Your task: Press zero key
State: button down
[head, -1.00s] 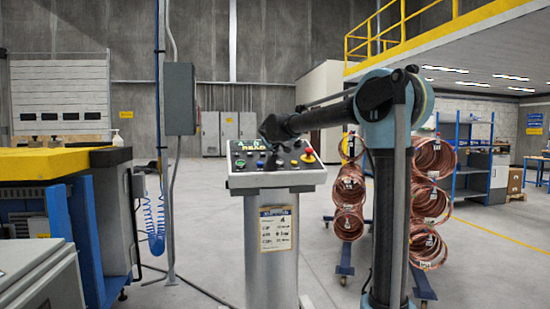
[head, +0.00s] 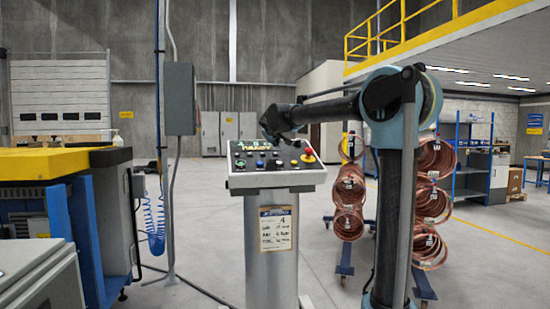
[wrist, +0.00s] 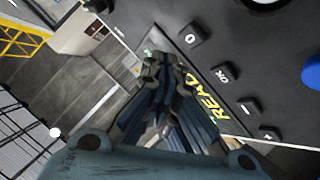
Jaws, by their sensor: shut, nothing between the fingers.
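The zero key (wrist: 190,37) is a small dark key marked 0, at the top of a slanting row in the wrist view. The OK key (wrist: 225,72), a minus key (wrist: 248,105) and a plus key (wrist: 270,132) follow it. My gripper (wrist: 165,62) is shut and empty; its fingertips appear beside the zero key, over the display's edge. Contact cannot be told. In the head view my gripper (head: 271,136) is above the control panel (head: 238,181). The zero key cannot be made out there.
The display (wrist: 208,108) shows yellow letters READ beside the keys. A blue button (wrist: 312,72) is at the right. In the head view, a red button (head: 309,156) stands on the panel. Copper coils (head: 349,190) hang behind, near my arm.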

jog(key=r, duration=0.1)
jog(key=s+r, duration=0.1)
jog(key=shift+s+d+r, duration=0.1)
jog(key=shift+d+r, duration=0.1)
jog(key=shift+r, duration=0.2)
dwell(0.5)
jog(key=s+d+f+m+g+h, duration=0.3)
jog(key=s+d+f+m+g, duration=0.2)
jog(key=s+d+f, duration=1.65)
jog(key=s+d+f+m+g+y, duration=0.1)
jog(key=s+d+f+g, duration=0.2)
jog(key=s+f, duration=1)
jog(key=s+d+f+m+g+y, duration=0.1)
jog(key=s+d+f+g, duration=0.2)
jog(key=s+f, duration=1)
jog(key=s, duration=0.4)
jog(key=shift+d+m+g+y, duration=0.25)
jog(key=shift+m+g+y, duration=0.05)
jog(key=shift+s+f, duration=0.1)
